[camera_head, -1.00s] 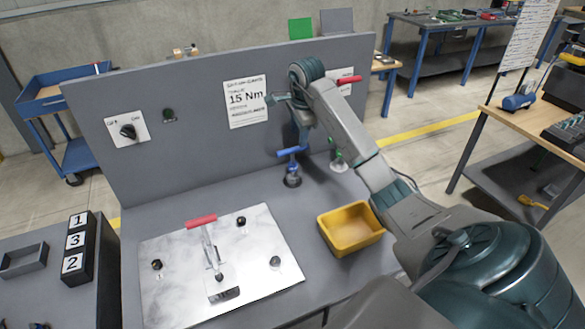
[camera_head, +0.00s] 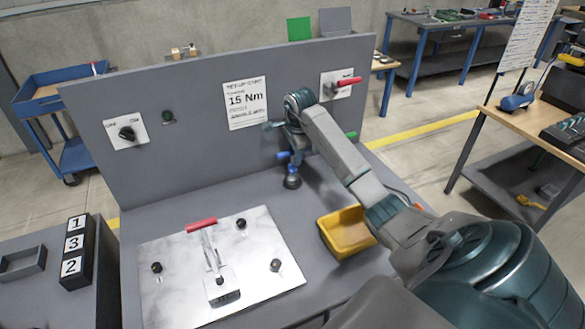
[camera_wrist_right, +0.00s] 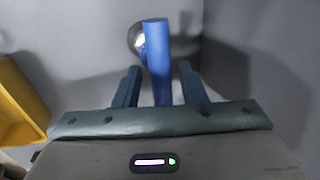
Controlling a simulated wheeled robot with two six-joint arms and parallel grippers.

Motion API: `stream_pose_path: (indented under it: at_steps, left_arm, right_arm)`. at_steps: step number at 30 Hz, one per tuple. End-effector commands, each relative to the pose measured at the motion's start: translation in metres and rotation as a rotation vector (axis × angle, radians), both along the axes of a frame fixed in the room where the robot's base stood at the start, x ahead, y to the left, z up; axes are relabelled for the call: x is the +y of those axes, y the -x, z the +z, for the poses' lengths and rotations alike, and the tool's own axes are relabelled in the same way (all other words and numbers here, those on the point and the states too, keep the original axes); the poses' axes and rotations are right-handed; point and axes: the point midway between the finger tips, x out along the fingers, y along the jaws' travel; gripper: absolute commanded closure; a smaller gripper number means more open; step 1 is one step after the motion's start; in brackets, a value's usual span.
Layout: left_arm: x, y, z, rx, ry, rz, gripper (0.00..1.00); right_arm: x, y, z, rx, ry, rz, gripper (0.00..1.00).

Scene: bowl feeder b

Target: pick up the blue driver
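The blue driver (camera_head: 283,156) stands upright on the bench near the back panel, its round dark base (camera_head: 292,182) on the surface. My right gripper (camera_head: 291,151) is down at the driver's blue handle and hides part of it in the head view. In the right wrist view the blue driver (camera_wrist_right: 157,50) lies between the two fingers of my right gripper (camera_wrist_right: 160,80). The fingers are apart, with a gap on each side of the handle. My left gripper is not in view.
A green-handled driver (camera_head: 352,135) shows to the right, mostly behind my right arm. A yellow bin (camera_head: 340,240) sits on the bench below my forearm. A metal plate (camera_head: 180,285) with a red-handled clamp (camera_head: 202,225) lies to the left. The back panel (camera_head: 200,150) stands close behind.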

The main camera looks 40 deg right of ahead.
Motion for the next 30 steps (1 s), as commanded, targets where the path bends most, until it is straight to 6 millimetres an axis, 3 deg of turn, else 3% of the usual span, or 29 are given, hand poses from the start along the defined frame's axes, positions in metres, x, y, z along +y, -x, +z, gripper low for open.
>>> stream_pose_path:
  at_steps: [1, 5, 6, 22, 30]
  left_arm:
    - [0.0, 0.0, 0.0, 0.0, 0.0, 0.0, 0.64]
    - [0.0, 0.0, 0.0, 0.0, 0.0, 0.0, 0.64]
    - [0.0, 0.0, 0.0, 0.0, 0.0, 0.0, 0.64]
    - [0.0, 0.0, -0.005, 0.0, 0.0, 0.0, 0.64]
    - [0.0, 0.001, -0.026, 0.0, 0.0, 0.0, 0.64]
  right_arm:
    - [0.0, 0.0, 0.0, 0.0, 0.0, 0.0, 0.73]
    - [0.0, 0.0, 0.0, 0.0, 0.0, 0.0, 0.98]
    - [0.0, 0.0, 0.0, 0.0, 0.0, 0.0, 1.0]
    - [0.0, -0.001, 0.004, -0.003, 0.001, 0.0, 1.0]
    - [-0.001, -0.001, 0.032, -0.008, 0.003, 0.0, 1.0]
